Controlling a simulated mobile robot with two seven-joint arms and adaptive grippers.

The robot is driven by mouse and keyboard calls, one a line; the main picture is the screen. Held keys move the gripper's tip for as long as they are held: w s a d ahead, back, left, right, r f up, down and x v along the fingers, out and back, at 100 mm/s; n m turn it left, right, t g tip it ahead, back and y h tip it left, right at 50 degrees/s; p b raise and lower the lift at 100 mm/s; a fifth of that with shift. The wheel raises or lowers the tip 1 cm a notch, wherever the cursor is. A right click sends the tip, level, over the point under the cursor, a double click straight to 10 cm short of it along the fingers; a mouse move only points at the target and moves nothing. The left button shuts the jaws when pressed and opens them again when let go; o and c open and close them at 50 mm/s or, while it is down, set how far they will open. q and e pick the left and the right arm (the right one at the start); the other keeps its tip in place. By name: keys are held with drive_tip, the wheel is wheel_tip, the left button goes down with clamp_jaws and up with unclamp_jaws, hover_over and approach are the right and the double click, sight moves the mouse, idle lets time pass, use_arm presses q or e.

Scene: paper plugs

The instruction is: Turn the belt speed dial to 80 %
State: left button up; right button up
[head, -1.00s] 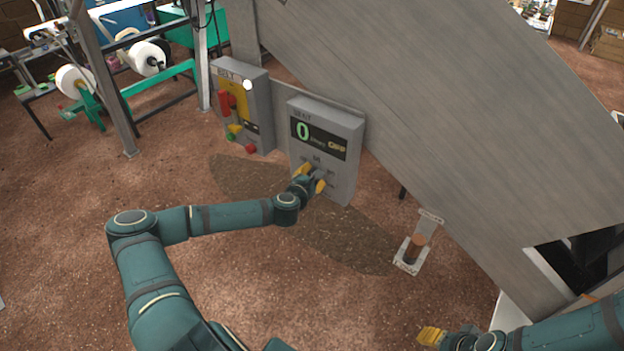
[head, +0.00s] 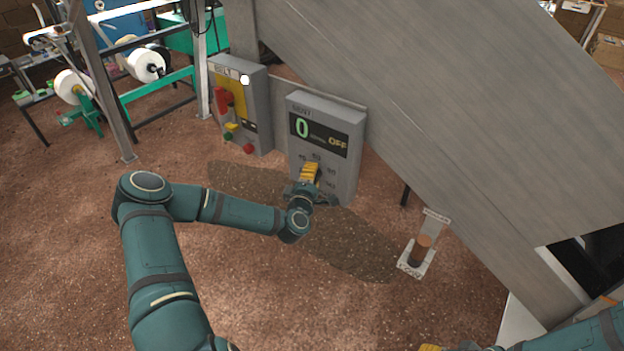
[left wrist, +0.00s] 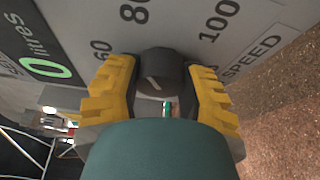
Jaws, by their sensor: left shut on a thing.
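The belt speed dial (left wrist: 160,66) is a dark round knob with a short pale line on its face. In the left wrist view it sits between the yellow fingers of my left gripper (left wrist: 160,80), which is shut on it. The printed marks 60, 80 and 100 and the word SPEED (left wrist: 252,58) show around it. In the head view my left gripper (head: 311,173) is at the lower part of the grey control box (head: 347,180) and hides the dial. The box's display (head: 318,136) reads a green 0 and a yellow OFF. Only a sliver of my right gripper (head: 431,348) shows at the bottom edge.
A second grey box (head: 262,95) with a red lever and several buttons stands to the left. A sloping grey panel (head: 440,110) rises on the right. A brown cylinder on a small labelled stand (head: 412,268) is on the floor. Open brown floor lies in front.

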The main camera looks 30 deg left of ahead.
use_arm(q)
drive_tip(key=shift+r+m, duration=0.1)
drive_tip(key=shift+m, duration=0.2)
idle(0.4)
drive_tip(key=o, duration=1.2)
drive_tip(key=v, duration=1.2)
